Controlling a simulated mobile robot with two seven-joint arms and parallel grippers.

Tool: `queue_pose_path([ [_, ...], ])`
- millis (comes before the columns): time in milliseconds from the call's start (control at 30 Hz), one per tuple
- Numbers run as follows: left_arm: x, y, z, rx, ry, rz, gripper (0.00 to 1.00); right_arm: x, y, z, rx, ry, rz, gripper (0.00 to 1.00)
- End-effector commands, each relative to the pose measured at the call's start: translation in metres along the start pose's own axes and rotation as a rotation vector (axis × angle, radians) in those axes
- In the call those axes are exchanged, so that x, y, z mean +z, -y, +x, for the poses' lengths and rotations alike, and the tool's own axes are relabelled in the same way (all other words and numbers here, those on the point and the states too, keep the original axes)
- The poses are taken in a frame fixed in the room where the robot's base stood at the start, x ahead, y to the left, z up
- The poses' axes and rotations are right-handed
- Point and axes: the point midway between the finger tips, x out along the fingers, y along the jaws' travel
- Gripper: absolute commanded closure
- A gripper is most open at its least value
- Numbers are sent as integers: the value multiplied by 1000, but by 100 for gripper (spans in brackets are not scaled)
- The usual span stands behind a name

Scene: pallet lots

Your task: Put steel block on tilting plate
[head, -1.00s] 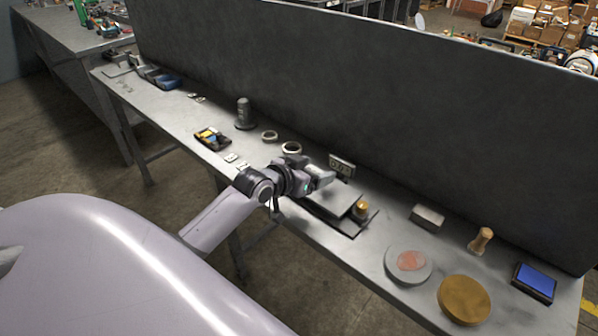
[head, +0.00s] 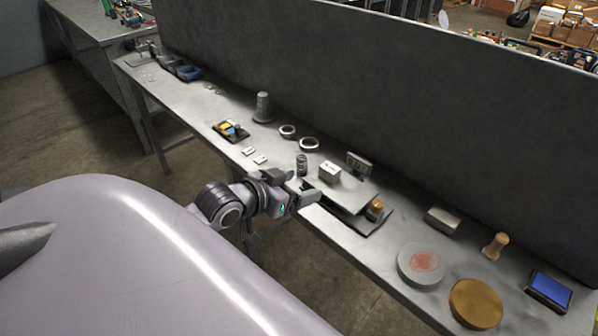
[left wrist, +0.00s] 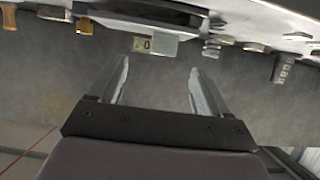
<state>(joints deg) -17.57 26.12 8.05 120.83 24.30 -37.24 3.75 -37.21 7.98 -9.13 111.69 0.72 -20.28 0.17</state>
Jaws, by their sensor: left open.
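The tilting plate (head: 340,192) is a flat grey plate on a darker base, with a brass knob (head: 376,206) at its right end. A small light-grey steel block (head: 330,171) with a dark mark on top appears to rest on the plate's far left part. My left gripper (head: 309,191) is open and empty, in front of the plate's left end and apart from the block. In the left wrist view the block (left wrist: 164,47) shows beyond and between the spread fingers, beside a small display (left wrist: 143,44). My right gripper is not in view.
The display (head: 359,164) stands behind the plate. A dark ridged cylinder (head: 302,163) and two rings (head: 309,144) are to the left. Another grey block (head: 443,220), a wooden peg (head: 495,246), round discs (head: 421,264) and a blue pad (head: 549,288) are right. A dark panel closes the back.

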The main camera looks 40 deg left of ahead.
Motion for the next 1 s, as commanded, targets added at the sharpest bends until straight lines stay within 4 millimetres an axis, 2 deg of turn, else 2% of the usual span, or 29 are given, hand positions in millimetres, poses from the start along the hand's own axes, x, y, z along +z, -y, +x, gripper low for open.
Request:
queue_pose_path([
  [33, 31, -13, 0, 8, 40, -6, 22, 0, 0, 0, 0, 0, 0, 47],
  [200, 137, -79, -16, 45, 154, 17, 22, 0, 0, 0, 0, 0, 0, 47],
  [300, 180, -118, -33, 77, 197, 36, 22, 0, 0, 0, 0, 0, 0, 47],
  [400, 204, -145, -46, 101, 218, 50, 22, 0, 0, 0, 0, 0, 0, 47],
  [533, 212, -156, -52, 113, 223, 60, 22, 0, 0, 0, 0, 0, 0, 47],
  [1000, 211, -155, -51, 112, 223, 60, 22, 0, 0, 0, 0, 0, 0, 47],
])
